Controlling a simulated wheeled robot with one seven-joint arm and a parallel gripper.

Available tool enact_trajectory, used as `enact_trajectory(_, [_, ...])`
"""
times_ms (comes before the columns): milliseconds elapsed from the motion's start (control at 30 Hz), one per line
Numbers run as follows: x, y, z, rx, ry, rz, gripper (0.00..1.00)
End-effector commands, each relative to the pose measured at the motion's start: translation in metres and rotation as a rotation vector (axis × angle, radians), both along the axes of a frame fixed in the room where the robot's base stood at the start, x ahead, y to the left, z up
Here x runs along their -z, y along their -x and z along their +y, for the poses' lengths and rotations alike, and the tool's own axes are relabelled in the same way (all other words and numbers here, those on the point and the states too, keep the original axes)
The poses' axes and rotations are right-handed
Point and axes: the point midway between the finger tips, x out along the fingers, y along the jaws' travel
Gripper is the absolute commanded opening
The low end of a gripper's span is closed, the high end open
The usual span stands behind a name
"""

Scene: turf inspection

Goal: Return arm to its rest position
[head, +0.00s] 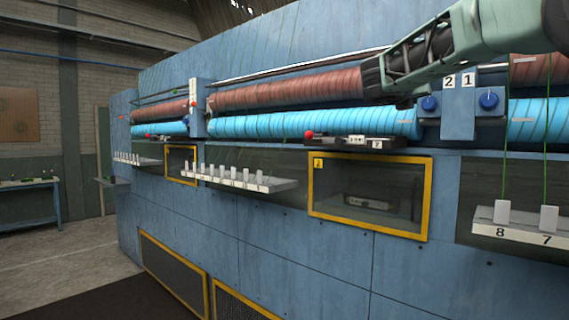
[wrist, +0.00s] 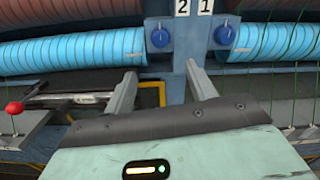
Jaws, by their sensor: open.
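My arm (head: 425,55) reaches in from the upper right of the head view, in front of the red and blue rollers. My gripper (wrist: 163,84) shows in the wrist view with its two grey fingers spread apart. Nothing is held between them. Behind the fingers is a blue post (wrist: 186,55) with labels 2 and 1 and two blue knobs (wrist: 225,35). In the head view the fingertips are hard to make out against the red roller (head: 290,92).
The blue machine (head: 300,240) fills the middle and right. A blue roller (head: 310,124) runs below the red one. A ledge with white tags (head: 240,178) and a yellow-framed window (head: 370,195) jut or sit below. A workbench (head: 30,205) stands far left; the floor there is clear.

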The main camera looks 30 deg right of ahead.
Motion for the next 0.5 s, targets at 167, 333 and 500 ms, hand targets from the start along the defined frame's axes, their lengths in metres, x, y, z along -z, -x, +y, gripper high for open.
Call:
enact_trajectory(167, [0.003, -0.001, 0.002, -0.005, -0.009, -0.003, 0.56])
enact_trajectory(333, [0.053, -0.020, 0.040, -0.080, -0.192, -0.073, 0.56])
enact_trajectory(500, [0.144, -0.034, 0.119, -0.145, -0.554, -0.186, 0.56])
